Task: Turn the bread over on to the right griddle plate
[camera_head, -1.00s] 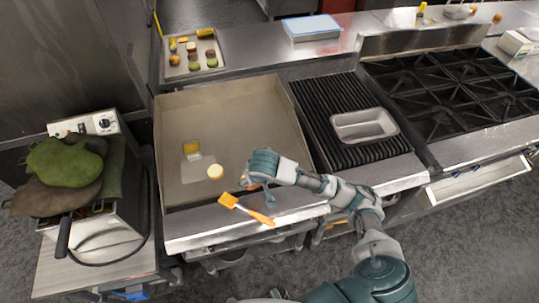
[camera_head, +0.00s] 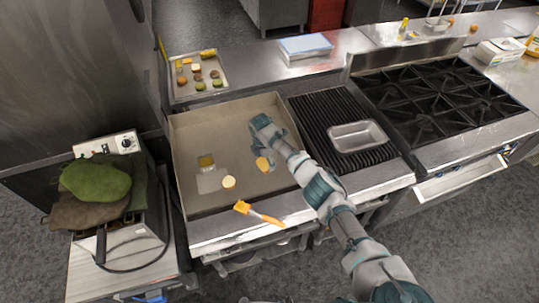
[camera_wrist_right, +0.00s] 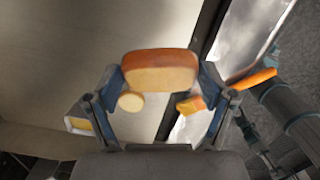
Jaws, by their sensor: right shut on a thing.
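My right gripper (camera_head: 264,158) is shut on a piece of bread (camera_wrist_right: 158,72), a thick slab with a brown crust. The bread also shows beside the fingers in the head view (camera_head: 262,165). It is held over the right part of the flat griddle plate (camera_head: 225,128); I cannot tell whether it touches the plate. A pale round piece (camera_head: 228,182) lies on the plate to the left of the gripper. It also shows beyond the fingers in the wrist view (camera_wrist_right: 131,101). My left gripper is not in view.
A ribbed grill (camera_head: 318,117) with a metal pan (camera_head: 358,136) stands right of the griddle. An orange brush (camera_head: 258,212) lies on the front ledge. A tray (camera_head: 219,75) of food stands behind.

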